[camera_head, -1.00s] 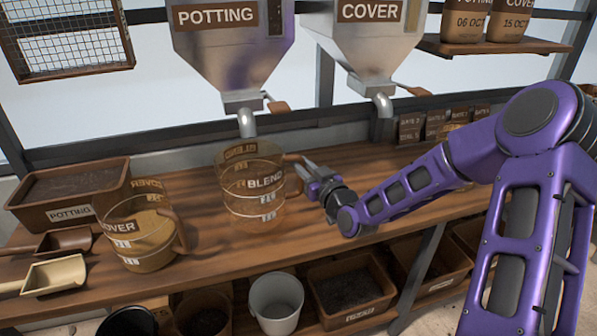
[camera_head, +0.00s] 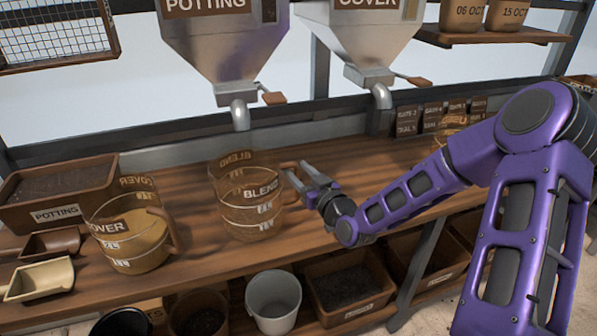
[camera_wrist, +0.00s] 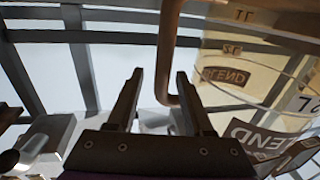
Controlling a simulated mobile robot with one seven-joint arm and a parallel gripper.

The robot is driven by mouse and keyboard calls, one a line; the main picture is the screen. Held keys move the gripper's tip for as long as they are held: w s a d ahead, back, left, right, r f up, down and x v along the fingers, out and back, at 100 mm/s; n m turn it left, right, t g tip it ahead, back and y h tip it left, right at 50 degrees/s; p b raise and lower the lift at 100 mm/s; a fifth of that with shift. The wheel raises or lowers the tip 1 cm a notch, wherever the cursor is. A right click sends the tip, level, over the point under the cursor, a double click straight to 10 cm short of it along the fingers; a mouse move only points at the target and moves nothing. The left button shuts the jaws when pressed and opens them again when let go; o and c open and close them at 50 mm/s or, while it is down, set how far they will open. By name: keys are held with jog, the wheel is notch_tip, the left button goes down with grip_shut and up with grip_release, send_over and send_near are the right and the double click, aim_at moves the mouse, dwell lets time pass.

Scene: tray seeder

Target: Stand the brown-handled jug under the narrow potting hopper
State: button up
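A clear jug marked BLEND (camera_head: 236,207) with a brown handle (camera_head: 290,183) stands upright on the bench. The POTTING hopper (camera_head: 222,50) hangs behind and above it, its bent spout (camera_head: 240,117) ending higher than the jug's rim; I cannot tell whether the mouth is directly over the jug. My gripper (camera_head: 296,170) is open at the jug's right side, by the handle. In the wrist view, the handle (camera_wrist: 168,50) appears between my open fingers (camera_wrist: 158,75), nearer the right one; contact cannot be told. The jug's wall (camera_wrist: 268,88) fills the right of that view.
A second jug marked COVER (camera_head: 125,235) stands to the left, near a POTTING bin (camera_head: 60,212) and scoops (camera_head: 40,280). The COVER hopper (camera_head: 365,45) hangs to the right. Bins and a white bucket (camera_head: 273,300) sit below. The bench right of my gripper is mostly clear.

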jog(key=shift+r, duration=0.2)
jog(key=v, duration=1.2)
jog(key=shift+p, duration=0.45)
jog(key=shift+f, duration=0.1)
